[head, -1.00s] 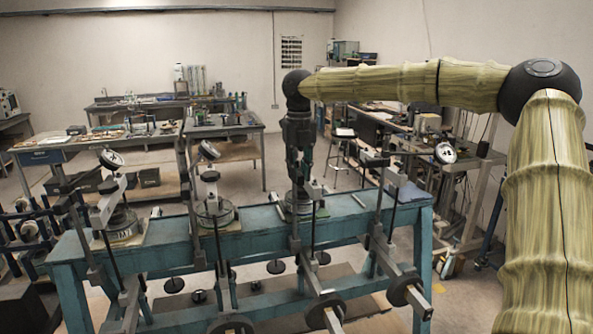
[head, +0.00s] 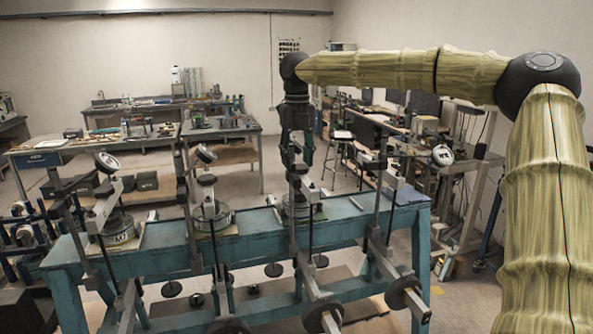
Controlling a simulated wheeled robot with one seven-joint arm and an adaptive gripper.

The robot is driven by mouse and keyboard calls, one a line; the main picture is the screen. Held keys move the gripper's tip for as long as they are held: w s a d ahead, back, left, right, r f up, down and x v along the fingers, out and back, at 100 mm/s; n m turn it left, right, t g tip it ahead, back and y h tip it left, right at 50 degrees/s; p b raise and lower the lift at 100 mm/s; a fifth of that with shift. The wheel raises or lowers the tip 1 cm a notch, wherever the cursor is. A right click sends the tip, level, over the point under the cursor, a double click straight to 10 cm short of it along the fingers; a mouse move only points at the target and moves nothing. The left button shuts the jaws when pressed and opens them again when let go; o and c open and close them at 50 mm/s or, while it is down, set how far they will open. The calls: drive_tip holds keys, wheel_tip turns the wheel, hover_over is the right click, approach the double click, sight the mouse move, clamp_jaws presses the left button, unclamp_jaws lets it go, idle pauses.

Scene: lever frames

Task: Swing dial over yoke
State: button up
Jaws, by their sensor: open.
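Several lever frames stand along a teal bench (head: 255,245), with upright posts, grey lever arms and round black weights. Round white-faced dials show on the left frame (head: 107,162), the second frame (head: 205,154) and the right frame (head: 442,155). Any dial on the third frame is hidden behind my gripper. My gripper (head: 297,166) points down at the third frame's post, above a round metal base (head: 296,207). It is open, with nothing seen in it. Its fingertips are dark and small, so contact with the post cannot be told. I cannot single out the yoke.
Lever arms and weights (head: 404,292) stick out from the bench's front. A cluttered worktable (head: 95,148) stands behind at left, and another bench (head: 225,130) stands at back centre. A stool (head: 341,150) and crowded benches are behind at right. Posts leave narrow gaps.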

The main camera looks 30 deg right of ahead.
sight(297, 176)
wheel_tip(297, 176, up, 7)
idle(0.3)
drive_tip(key=shift+f, duration=0.1)
idle(0.4)
